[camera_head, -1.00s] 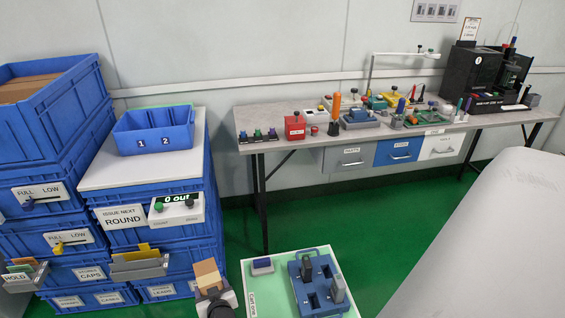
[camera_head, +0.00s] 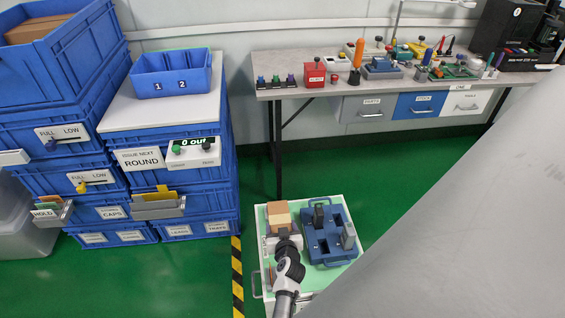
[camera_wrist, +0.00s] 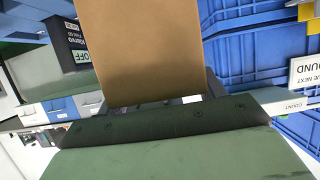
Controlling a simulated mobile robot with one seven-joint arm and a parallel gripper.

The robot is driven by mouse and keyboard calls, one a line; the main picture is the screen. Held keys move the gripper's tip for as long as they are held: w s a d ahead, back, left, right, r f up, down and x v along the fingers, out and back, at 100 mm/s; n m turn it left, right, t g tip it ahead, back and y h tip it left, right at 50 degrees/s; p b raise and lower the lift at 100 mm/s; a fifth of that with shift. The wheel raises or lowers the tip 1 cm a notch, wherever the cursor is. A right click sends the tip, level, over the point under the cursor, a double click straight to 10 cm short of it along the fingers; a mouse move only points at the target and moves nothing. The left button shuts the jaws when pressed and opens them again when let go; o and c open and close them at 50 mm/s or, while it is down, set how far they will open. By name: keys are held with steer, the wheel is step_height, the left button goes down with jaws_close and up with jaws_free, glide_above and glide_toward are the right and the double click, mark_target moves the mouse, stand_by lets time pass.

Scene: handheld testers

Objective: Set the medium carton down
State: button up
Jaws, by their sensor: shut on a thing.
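The medium carton (camera_head: 279,213) is a plain tan box. My gripper (camera_head: 283,234) is shut on it. In the head view the carton overlaps the left part of the pale green cart top (camera_head: 263,274); I cannot tell whether it touches anything below. In the wrist view the carton (camera_wrist: 143,50) fills the upper middle as a flat brown face, beyond the dark green front of my gripper (camera_wrist: 165,118). The far side of the carton is hidden.
A blue fixture (camera_head: 322,246) with dark grey blocks stands just right of the carton on the cart. Blue crate stacks (camera_head: 170,180) stand at left, with a blue two-part bin (camera_head: 172,76) on top. A workbench (camera_head: 275,94) runs along the wall. Green floor is clear between.

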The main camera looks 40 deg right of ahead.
step_height(320, 180, down, 8)
steer(key=shift+b, duration=1.2)
steer(key=shift+f, duration=0.2)
steer(key=o, duration=1.1)
steer(key=shift+r, duration=0.1)
